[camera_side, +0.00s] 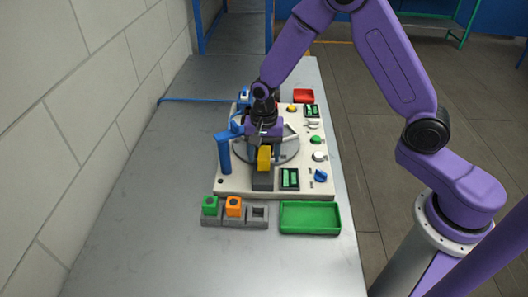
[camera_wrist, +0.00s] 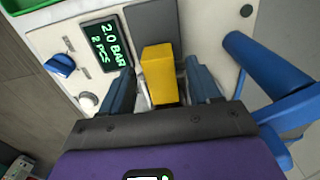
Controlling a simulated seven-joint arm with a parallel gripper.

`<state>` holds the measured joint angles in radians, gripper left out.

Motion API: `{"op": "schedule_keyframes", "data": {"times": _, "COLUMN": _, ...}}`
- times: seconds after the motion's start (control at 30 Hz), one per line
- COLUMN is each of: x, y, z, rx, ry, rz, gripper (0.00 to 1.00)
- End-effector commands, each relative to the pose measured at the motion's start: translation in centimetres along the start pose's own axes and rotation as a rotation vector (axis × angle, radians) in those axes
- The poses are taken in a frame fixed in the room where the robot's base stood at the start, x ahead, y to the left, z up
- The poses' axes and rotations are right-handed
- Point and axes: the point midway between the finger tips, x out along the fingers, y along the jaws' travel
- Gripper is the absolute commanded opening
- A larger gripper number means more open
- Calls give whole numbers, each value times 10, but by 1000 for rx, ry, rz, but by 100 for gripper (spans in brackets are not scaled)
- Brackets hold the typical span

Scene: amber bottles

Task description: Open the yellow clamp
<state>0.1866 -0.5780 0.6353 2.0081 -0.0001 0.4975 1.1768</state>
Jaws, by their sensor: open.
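The yellow clamp (camera_side: 264,158) stands on a dark grey block (camera_side: 263,180) at the front of the white panel. In the wrist view the yellow clamp (camera_wrist: 158,74) shows as an upright yellow lever between my two blue fingers. My gripper (camera_wrist: 160,88) is open, with one finger on each side of the lever. A gap shows on the left; whether the right finger touches is unclear. In the side view my gripper (camera_side: 263,132) is just behind and above the clamp, its fingertips mostly hidden.
A blue post (camera_side: 223,152) with an arm stands close left of the clamp; it also shows in the wrist view (camera_wrist: 270,70). A display (camera_side: 290,179) and blue knob (camera_side: 320,175) sit to the right. A green tray (camera_side: 310,218) and grey holder (camera_side: 235,219) lie in front.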

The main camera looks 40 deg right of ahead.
Motion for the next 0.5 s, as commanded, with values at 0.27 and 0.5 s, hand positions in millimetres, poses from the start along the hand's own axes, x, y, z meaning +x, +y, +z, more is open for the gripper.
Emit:
{"op": "schedule_keyframes", "data": {"times": 0.27, "x": 0, "y": 0, "z": 0, "rx": 0, "ry": 0, "rz": 0, "gripper": 49}}
{"op": "schedule_keyframes", "data": {"times": 0.5, "x": 0, "y": 0, "z": 0, "rx": 0, "ry": 0, "rz": 0, "gripper": 0}}
